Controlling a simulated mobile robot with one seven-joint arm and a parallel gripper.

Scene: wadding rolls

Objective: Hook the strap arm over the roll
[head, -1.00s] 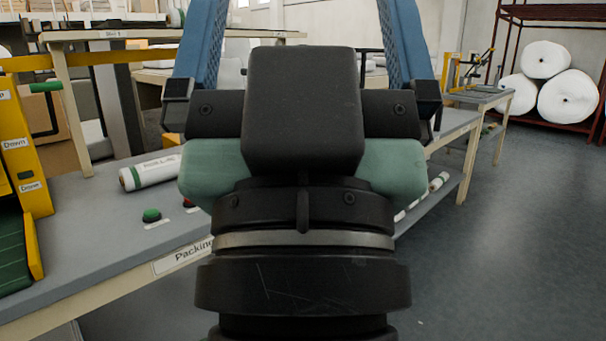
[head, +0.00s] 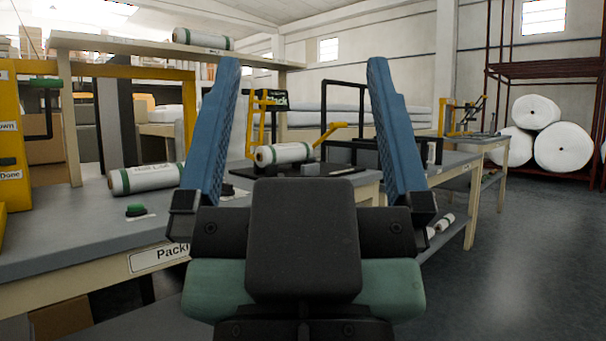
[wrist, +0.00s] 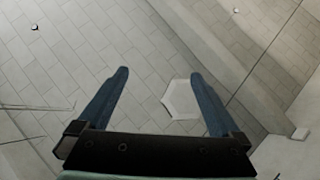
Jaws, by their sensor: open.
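A white roll with green ends (head: 283,153) lies on a dark stand on the bench, seen between my fingers in the head view. A yellow arm (head: 328,133), which looks like the strap arm, angles up just right of the roll. It appears raised and apart from the roll. A yellow upright (head: 256,120) stands behind the roll's left part. My gripper (head: 302,64) is open and empty, its two blue fingers pointing up, nearer the camera than the roll. The wrist view shows the open fingers (wrist: 162,74) against a pale panelled surface, with neither roll nor arm in it.
Another wrapped roll (head: 146,178) and a green button (head: 136,210) are on the packing bench (head: 60,238) at left. A roll (head: 202,39) lies on the high shelf. Large white rolls (head: 563,148) sit in a rack at right. Open floor (head: 505,260) lies right of the bench.

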